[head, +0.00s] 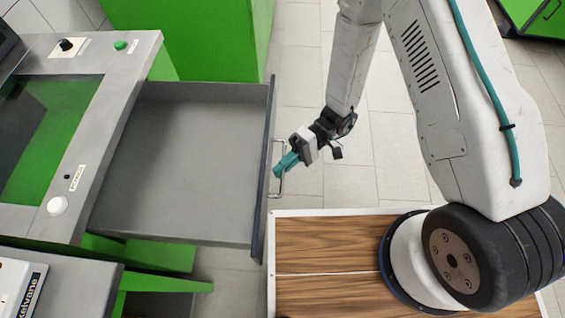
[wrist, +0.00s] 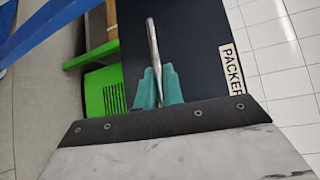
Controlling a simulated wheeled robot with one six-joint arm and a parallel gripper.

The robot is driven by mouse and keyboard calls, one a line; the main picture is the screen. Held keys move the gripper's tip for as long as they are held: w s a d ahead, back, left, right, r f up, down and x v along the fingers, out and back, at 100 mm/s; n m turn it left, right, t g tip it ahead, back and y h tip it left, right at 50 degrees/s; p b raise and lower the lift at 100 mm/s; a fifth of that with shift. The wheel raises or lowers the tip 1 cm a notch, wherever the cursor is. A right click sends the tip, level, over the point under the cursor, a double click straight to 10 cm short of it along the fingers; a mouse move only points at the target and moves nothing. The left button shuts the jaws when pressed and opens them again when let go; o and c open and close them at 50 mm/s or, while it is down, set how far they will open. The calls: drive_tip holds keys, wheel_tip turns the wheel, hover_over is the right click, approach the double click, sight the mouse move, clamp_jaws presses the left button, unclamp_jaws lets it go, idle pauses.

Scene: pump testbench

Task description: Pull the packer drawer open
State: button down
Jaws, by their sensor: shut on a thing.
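The packer drawer (head: 180,165) is a grey, empty, open-topped drawer, pulled well out of the bench to the right in the head view. Its dark front panel (head: 266,180) faces my arm. In the wrist view the dark front (wrist: 190,50) carries a white label reading "PACKER" (wrist: 231,70). A metal bar handle (head: 279,183) stands out from the front. My gripper (head: 285,165) has teal fingers, shut on the handle. In the wrist view the handle (wrist: 153,50) runs between the teal fingertips (wrist: 157,85). The fingers hide part of the handle.
The grey bench (head: 110,115) with a green inset panel, knobs and buttons stands at left. A green cabinet (head: 205,35) is behind the drawer. A wood-topped surface (head: 325,260) lies at the front, close to the drawer front's near end. Tiled floor right of the handle is clear.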

drive_tip(key=shift+s, duration=0.25)
drive_tip(key=c, duration=1.5)
unclamp_jaws()
drive_tip(key=shift+w, duration=0.1)
drive_tip(key=shift+w, duration=0.1)
drive_tip(key=shift+w+d, duration=0.2)
drive_tip(key=v, duration=0.7)
drive_tip(key=shift+d, duration=0.1)
